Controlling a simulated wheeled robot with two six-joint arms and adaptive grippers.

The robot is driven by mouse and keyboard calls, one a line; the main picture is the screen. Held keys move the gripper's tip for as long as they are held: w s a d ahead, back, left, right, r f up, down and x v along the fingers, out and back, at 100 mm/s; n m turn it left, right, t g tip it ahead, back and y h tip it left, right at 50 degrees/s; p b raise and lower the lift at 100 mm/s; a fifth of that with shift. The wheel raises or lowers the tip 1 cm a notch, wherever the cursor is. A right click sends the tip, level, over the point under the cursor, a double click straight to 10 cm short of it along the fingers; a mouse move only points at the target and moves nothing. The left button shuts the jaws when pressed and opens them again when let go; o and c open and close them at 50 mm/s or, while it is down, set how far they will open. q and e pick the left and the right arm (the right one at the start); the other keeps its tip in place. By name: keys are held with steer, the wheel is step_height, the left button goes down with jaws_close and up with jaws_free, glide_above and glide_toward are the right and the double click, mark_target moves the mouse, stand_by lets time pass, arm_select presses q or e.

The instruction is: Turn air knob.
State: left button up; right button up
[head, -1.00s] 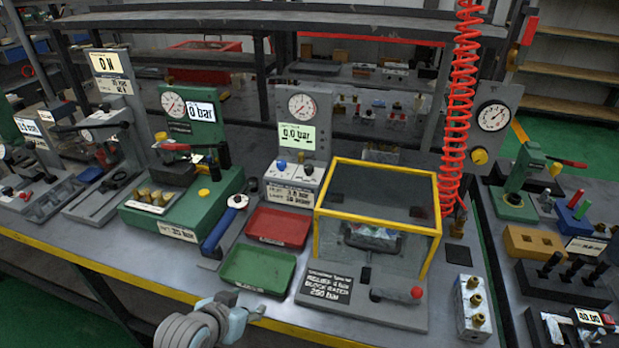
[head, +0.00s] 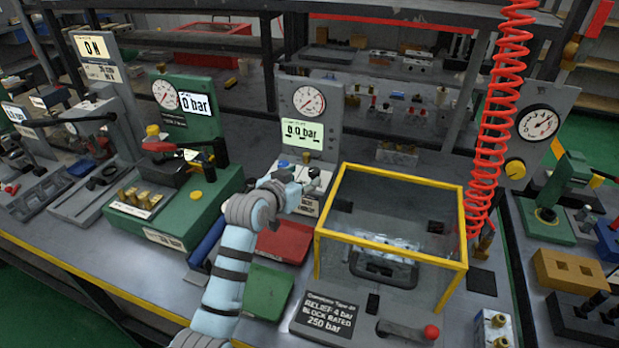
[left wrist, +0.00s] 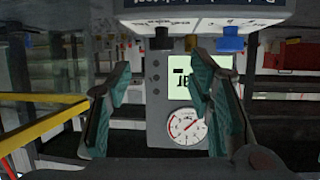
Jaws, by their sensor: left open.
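A small control block (head: 312,205) with a white label stands in front of the grey 0.0 bar gauge panel (head: 325,100). On top are a blue knob (head: 284,165) and a dark knob, which shows in the left wrist view (left wrist: 160,42) beside the blue one (left wrist: 230,40). My left gripper (head: 312,178) is open and empty over this block. In the upside-down left wrist view, its fingers (left wrist: 161,64) point towards the dark knob, which lies between their tips' directions; contact cannot be told. Which knob is the air knob is not readable. My right gripper is not in view.
A yellow-framed clear box (head: 390,225) stands just right of the left gripper. A red coiled hose (head: 492,130) hangs at right, near a gauge panel with a yellow knob (head: 515,168).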

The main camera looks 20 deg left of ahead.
mark_target(312, 174)
arm_select(q)
steer(key=b+x, duration=0.1)
steer(key=x, duration=0.5)
steer(key=shift+w+a+f, duration=0.1)
steer(key=shift+f, duration=0.2)
steer(key=shift+r, duration=0.1)
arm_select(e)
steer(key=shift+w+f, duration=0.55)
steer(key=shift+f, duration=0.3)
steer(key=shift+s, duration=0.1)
